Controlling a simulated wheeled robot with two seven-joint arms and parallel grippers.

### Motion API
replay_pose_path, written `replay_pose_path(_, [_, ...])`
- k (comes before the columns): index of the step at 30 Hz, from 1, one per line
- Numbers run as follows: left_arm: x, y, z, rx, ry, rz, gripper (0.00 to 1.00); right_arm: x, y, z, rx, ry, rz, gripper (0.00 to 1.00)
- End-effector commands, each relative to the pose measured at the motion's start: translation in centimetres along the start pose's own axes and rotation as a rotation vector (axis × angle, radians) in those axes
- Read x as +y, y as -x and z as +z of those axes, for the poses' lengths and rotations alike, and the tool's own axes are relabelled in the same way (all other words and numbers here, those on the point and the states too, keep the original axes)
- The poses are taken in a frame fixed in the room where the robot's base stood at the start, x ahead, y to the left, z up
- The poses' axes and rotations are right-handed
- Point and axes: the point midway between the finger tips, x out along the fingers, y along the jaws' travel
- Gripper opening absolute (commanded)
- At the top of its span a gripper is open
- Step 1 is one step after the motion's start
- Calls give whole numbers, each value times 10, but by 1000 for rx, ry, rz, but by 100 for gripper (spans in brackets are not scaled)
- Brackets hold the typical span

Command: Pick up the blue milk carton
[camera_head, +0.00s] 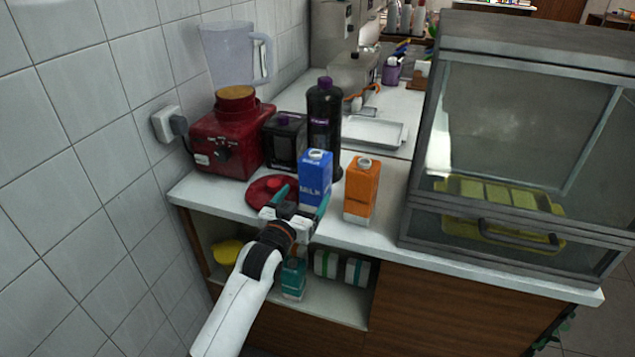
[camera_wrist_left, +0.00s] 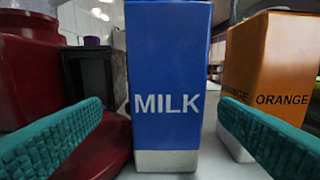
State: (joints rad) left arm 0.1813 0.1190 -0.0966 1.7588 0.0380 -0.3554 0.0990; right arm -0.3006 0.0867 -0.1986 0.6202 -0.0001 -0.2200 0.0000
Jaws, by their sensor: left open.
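The blue milk carton (camera_head: 315,172) stands upright on the white counter, with a white base and white cap. In the left wrist view the milk carton (camera_wrist_left: 168,75) fills the middle, its MILK label facing me. My left gripper (camera_head: 298,200) is open in front of it, its teal fingers spread to either side. In the left wrist view the left gripper (camera_wrist_left: 165,125) has one finger to the left and one to the right of the carton, with gaps. I cannot tell how far the fingertips reach along its sides. My right gripper is not in view.
An orange carton (camera_head: 361,192) stands close to the right of the milk. A red plate (camera_head: 262,187) lies left, beside a red blender (camera_head: 232,140). A dark bottle (camera_head: 324,118) stands behind. A glass display case (camera_head: 530,150) fills the right. A shelf (camera_head: 335,298) lies below.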

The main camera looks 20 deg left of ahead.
Motion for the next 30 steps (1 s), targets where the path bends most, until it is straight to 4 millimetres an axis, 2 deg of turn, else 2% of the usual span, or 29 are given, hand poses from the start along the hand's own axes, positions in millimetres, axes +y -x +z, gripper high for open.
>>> replay_pose_path(7, [-3,-20,1,0,0,-1,84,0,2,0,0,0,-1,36])
replay_pose_path(15, [-8,-57,0,1,0,-1,84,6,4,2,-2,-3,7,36])
replay_pose_path(24, [-8,-63,-1,1,0,0,84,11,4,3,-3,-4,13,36])
replay_pose_path(26, [-8,-63,-1,1,0,0,77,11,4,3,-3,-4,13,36])
replay_pose_path(30, [-7,-63,-1,1,0,0,54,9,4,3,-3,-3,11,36])
